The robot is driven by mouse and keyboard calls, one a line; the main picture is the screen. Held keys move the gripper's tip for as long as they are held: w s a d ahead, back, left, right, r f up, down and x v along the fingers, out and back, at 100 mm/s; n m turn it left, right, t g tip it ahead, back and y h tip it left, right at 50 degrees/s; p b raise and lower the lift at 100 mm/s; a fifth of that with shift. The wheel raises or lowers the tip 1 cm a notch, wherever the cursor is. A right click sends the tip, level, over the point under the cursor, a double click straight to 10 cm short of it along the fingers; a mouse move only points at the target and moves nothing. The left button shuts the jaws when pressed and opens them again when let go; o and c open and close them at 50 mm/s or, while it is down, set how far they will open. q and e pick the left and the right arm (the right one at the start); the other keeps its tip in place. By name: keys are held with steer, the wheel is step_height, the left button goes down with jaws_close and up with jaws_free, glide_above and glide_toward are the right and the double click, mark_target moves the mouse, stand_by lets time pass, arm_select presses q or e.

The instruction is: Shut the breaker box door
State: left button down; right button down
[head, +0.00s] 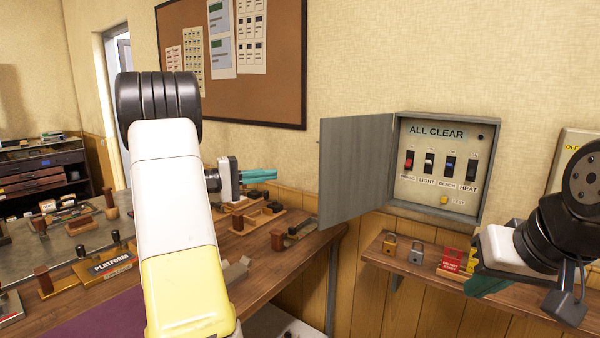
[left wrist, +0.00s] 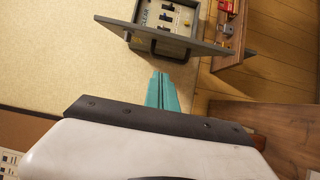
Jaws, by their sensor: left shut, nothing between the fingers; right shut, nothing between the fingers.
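The breaker box (head: 486,180) hangs on the wall, labelled ALL CLEAR, with several switches on its face. Its grey door (head: 355,170) stands open, swung out to the left. In the left wrist view the door (left wrist: 205,45) is nearly edge-on, with a dark handle on its outer side, and the box (left wrist: 165,18) lies beyond it. My left gripper (head: 272,175) is shut and empty, left of the door and apart from it in the head view; its teal fingers (left wrist: 160,92) point toward the door. My right gripper (head: 484,286) is shut and empty below the box, partly hidden by its wrist.
A wooden shelf (head: 405,276) below the box holds padlocks (head: 416,252) and red and yellow blocks. A workbench (head: 262,275) with small fixtures lies at left. Another panel (head: 572,150) is at the right edge. A corkboard (head: 280,85) hangs behind my left arm.

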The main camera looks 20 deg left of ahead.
arm_select(q)
steer(key=w+d, duration=0.3)
steer(key=d, duration=0.7)
steer(key=shift+w+d, duration=0.35)
steer(key=shift+d, duration=0.05)
steer(key=shift+d, duration=0.1)
